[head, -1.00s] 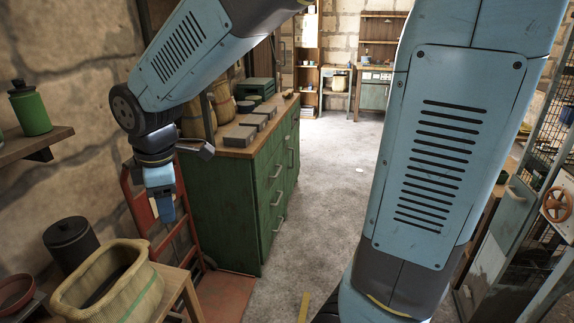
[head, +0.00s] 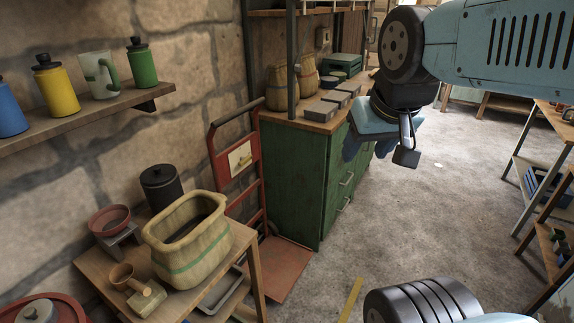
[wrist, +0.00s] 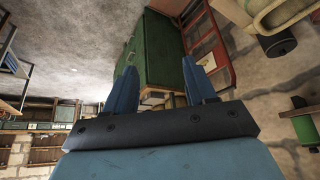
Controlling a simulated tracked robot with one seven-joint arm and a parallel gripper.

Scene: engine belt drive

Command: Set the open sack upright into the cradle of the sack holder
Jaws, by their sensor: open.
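The open sack (head: 190,257), tan with a green stripe, stands upright with its wide mouth up on a small wooden table at the lower left. Part of its rim shows at the upper right of the wrist view (wrist: 282,12). My gripper (head: 355,148) is raised in front of the green cabinet, right of the sack and well apart from it. In the wrist view its two blue fingers (wrist: 157,76) are spread with nothing between them. I cannot pick out the sack holder's cradle for certain; a red upright frame (head: 234,160) with a pale plate stands behind the sack.
A black canister (head: 161,187), a red bowl (head: 111,219) and a wooden scoop (head: 128,280) crowd the sack's table (head: 247,262). The green cabinet (head: 290,180) carries closed sacks (head: 283,90) and grey blocks. A wall shelf (head: 75,122) holds canisters. Grey floor at the right is open.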

